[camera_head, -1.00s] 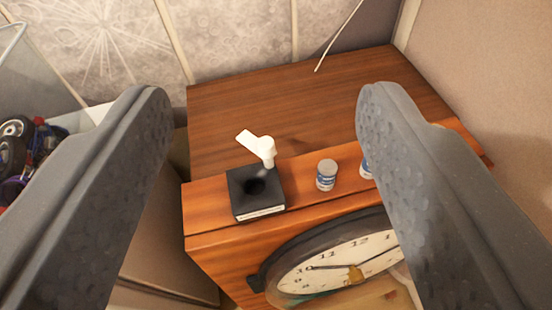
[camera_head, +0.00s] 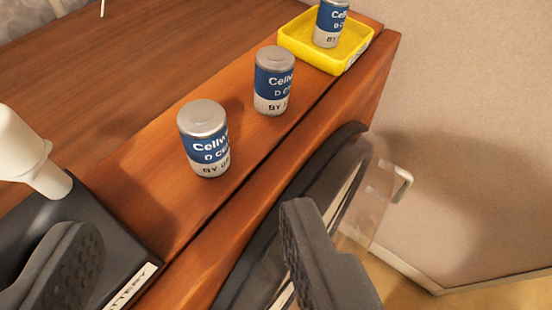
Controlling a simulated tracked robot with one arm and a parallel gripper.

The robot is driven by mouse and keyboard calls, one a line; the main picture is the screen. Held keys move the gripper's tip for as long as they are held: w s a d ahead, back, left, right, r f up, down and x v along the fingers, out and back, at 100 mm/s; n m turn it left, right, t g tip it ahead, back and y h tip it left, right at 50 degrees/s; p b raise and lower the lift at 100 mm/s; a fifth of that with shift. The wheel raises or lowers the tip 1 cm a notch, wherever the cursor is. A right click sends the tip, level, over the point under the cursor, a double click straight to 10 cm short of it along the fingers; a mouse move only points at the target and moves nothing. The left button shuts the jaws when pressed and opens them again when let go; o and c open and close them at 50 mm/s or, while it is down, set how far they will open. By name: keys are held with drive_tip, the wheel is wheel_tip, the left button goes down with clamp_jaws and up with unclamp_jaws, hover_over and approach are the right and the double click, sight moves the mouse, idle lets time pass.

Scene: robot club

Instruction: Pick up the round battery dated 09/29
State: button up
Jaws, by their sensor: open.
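Three round D-cell batteries with blue and silver bands stand upright on the wooden cabinet top. The nearest battery (camera_head: 205,138) stands in the middle of the picture, the second battery (camera_head: 273,80) stands behind it to the right, and the third battery (camera_head: 330,22) stands in a yellow tray (camera_head: 352,60). Each label has a "BY" line, but the dates are cut off by the curve or too small to read, so I cannot tell which is 09/29. My gripper (camera_head: 185,245) is open and empty, its fingers at the lower left and lower centre, nearer to me than the batteries.
A black block (camera_head: 75,222) with a partly readable "...TTERY" label sits at the left. A white-cream piece (camera_head: 35,155) stands by it. A clock (camera_head: 330,185) hangs on the cabinet's front. A beige wall (camera_head: 470,130) is at the right. The cabinet top behind the batteries is clear.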

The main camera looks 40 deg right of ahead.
sight(200, 122)
drive_tip(key=b+x, duration=0.2)
drive_tip(key=x, duration=0.6)
drive_tip(key=shift+w+d+f, duration=0.15)
drive_tip(key=shift+w+f, duration=0.05)
drive_tip(key=shift+w, duration=0.05)
drive_tip(key=shift+b+x, duration=0.55)
drive_tip(key=shift+x, duration=1.75)
drive_tip(key=shift+w+r, duration=0.1)
drive_tip(key=c, duration=1.1)
